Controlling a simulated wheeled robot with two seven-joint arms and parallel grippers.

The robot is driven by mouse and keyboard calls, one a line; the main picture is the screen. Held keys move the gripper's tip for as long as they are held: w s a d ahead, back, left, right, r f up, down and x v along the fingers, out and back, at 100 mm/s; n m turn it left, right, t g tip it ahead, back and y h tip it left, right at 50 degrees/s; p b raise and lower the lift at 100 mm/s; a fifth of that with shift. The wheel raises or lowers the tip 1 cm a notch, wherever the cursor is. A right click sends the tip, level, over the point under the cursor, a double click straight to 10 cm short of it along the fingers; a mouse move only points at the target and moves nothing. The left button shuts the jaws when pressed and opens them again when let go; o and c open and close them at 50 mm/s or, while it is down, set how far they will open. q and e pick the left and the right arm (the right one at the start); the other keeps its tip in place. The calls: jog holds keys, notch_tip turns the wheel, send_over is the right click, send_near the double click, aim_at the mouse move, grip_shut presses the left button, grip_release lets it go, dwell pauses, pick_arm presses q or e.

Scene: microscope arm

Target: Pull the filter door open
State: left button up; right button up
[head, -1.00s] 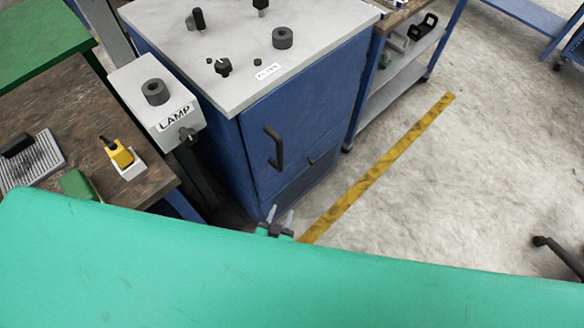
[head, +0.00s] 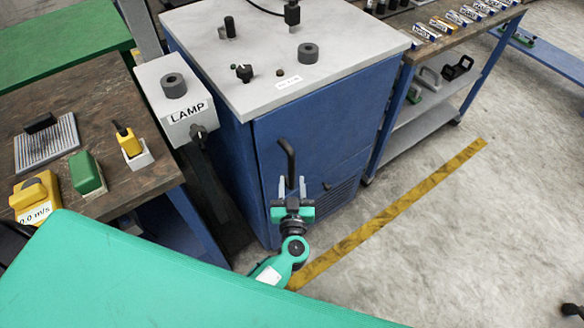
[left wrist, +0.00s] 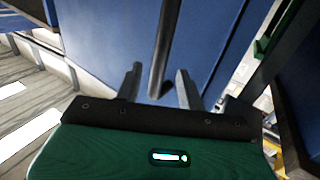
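The filter door is the blue front panel (head: 335,140) of the cabinet in the head view, and it looks shut. Its black bar handle (head: 288,157) stands upright near the door's left edge. My left gripper (head: 292,182) is at the handle's lower part with its two fingers apart. In the left wrist view the handle (left wrist: 167,45) runs down between the open fingers (left wrist: 158,78), with gaps visible on both sides. The handle's lower end is partly hidden by the gripper in the head view. My right gripper is not in view.
The grey lamp box (head: 174,97) stands left of the cabinet. A wooden bench (head: 105,195) with small instruments is further left. A shelf cart (head: 420,118) stands right of the cabinet. The floor (head: 470,230) in front and to the right is open, crossed by a yellow line.

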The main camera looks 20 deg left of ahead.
aim_at(292, 172)
pick_arm(q)
jog(key=x, duration=0.6)
jog(key=shift+s, duration=0.1)
grip_shut()
